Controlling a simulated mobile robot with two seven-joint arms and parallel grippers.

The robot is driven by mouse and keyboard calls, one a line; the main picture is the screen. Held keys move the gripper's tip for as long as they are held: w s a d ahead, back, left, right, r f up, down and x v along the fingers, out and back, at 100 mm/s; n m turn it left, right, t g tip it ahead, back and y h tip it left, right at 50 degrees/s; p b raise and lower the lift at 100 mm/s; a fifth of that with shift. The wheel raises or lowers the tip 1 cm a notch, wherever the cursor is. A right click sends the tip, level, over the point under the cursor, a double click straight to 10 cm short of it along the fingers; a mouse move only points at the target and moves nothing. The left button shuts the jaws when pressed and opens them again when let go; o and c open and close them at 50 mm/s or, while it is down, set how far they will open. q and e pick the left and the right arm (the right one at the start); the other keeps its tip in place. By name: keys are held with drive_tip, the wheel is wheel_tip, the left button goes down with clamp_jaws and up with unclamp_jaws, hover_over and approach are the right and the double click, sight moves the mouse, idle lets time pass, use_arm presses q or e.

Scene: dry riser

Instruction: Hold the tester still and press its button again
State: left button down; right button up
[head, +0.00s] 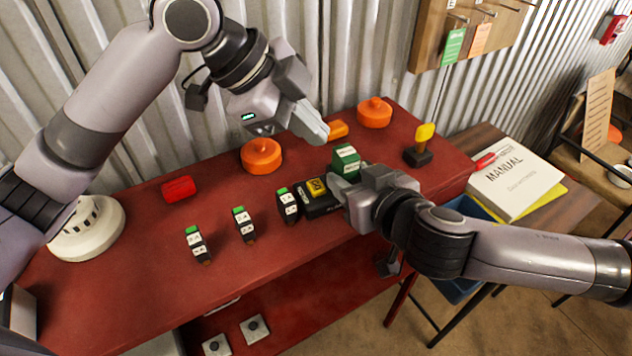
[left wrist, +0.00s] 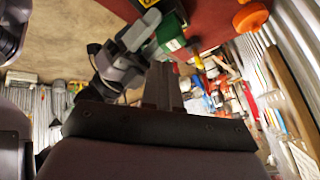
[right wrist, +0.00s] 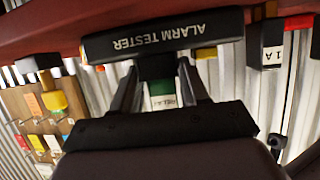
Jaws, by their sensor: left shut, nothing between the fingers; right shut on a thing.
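The tester (head: 320,202) is a black box with a yellow top part (head: 317,187), standing on the red bench. In the right wrist view its side reads ALARM TESTER (right wrist: 165,32). My right gripper (head: 341,190) is shut on the tester's near right end; the fingers (right wrist: 158,78) close on a dark part of it. My left gripper (head: 318,132) is shut and empty, raised above the bench behind and slightly right of the tester, apart from it. In the left wrist view, the yellow part (left wrist: 149,3) shows at the top edge.
A green box (head: 346,160) stands close behind my right gripper. Several green-topped modules (head: 244,225) line up left of the tester. Orange discs (head: 261,155), a yellow-topped stick (head: 424,134) and a red piece (head: 179,188) are on the bench (head: 120,290). The bench's front left is clear.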

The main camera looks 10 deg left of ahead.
sight(310, 185)
use_arm(q)
drive_tip(key=n, duration=0.5)
drive_tip(key=w+n+h, duration=0.1)
drive_tip(key=n, duration=0.4)
drive_tip(key=n+h, duration=0.1)
drive_tip(key=n, duration=0.4)
drive_tip(key=shift+w+a+r, duration=0.15)
drive_tip(key=shift+w+r, duration=0.1)
drive_tip(key=shift+r, duration=0.05)
drive_tip(key=shift+f, duration=0.1)
drive_tip(key=shift+f, duration=4.35)
drive_tip(key=shift+f, duration=0.15)
drive_tip(key=shift+f, duration=0.25)
